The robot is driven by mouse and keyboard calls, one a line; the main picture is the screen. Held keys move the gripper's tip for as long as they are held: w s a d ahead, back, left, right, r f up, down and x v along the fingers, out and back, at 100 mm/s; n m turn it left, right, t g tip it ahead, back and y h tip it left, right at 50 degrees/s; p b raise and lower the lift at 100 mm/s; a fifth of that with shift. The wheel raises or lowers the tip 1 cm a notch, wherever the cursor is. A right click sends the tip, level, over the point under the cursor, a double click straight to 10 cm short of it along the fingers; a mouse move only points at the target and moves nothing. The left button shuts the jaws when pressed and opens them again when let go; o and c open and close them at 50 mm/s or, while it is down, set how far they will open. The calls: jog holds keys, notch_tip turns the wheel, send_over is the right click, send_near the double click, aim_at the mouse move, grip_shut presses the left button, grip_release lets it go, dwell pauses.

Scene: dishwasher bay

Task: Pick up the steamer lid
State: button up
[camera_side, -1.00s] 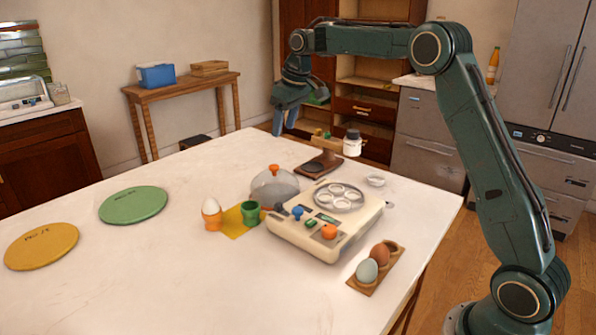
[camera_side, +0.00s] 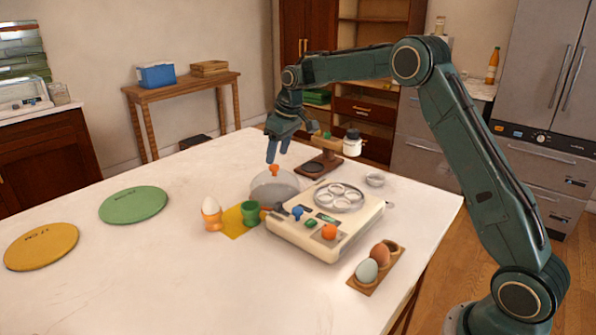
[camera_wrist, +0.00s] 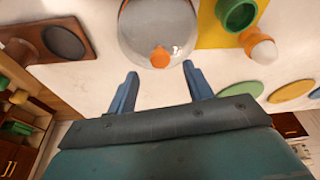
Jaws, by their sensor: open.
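The steamer lid (camera_side: 275,186) is a clear dome with an orange knob (camera_side: 274,169). It sits on the white table beside the steamer base, at its upper left in the side view. In the wrist view the lid (camera_wrist: 158,25) is at the top middle, its knob (camera_wrist: 160,57) just beyond and between the fingertips. My gripper (camera_side: 278,152) is open and empty, its blue fingers pointing down above the knob. In the wrist view the gripper's two fingers (camera_wrist: 160,70) are spread apart. I cannot tell the exact gap to the knob.
The cream steamer base (camera_side: 325,222) stands right of the lid. A green cup (camera_side: 250,212) and an orange egg cup (camera_side: 212,219) with an egg are at its left. A wooden stand (camera_side: 319,166) is behind. An egg tray (camera_side: 377,267) is in front.

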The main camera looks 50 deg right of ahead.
aim_at(274, 166)
jog(key=shift+x, duration=2.15)
jog(key=shift+a, duration=0.1)
grip_shut()
